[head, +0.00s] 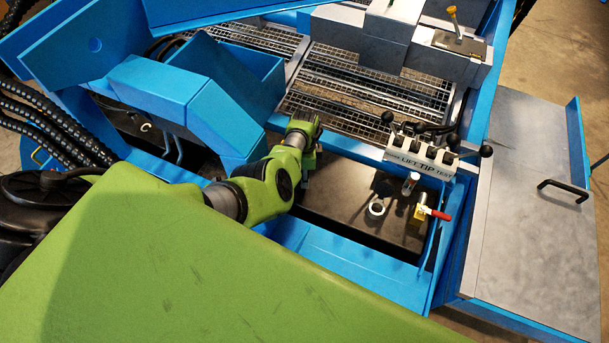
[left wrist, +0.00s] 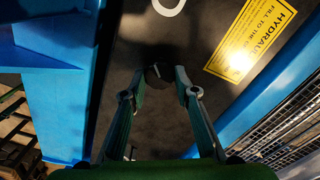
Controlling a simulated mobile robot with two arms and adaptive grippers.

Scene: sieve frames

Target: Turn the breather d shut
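The small dark round knob (left wrist: 157,76), which may be the breather, shows on the black plate (left wrist: 200,25) in the left wrist view. My left gripper (left wrist: 163,80) points at the plate with its two green fingers apart. The knob lies between the fingertips, closer to the left one. I cannot tell whether a finger touches it. In the head view my green arm reaches down over the black plate (head: 345,205), and the gripper (head: 308,165) is mostly hidden behind its own wrist. No letter d is readable. My right gripper is in neither view.
On the plate are a white ring (head: 376,208), a small upright cylinder (head: 411,183) and a brass valve with a red lever (head: 436,213). A lever block (head: 420,155) stands behind. Blue walls (head: 340,270) bound the plate, and a yellow label (left wrist: 250,40) lies beside the gripper.

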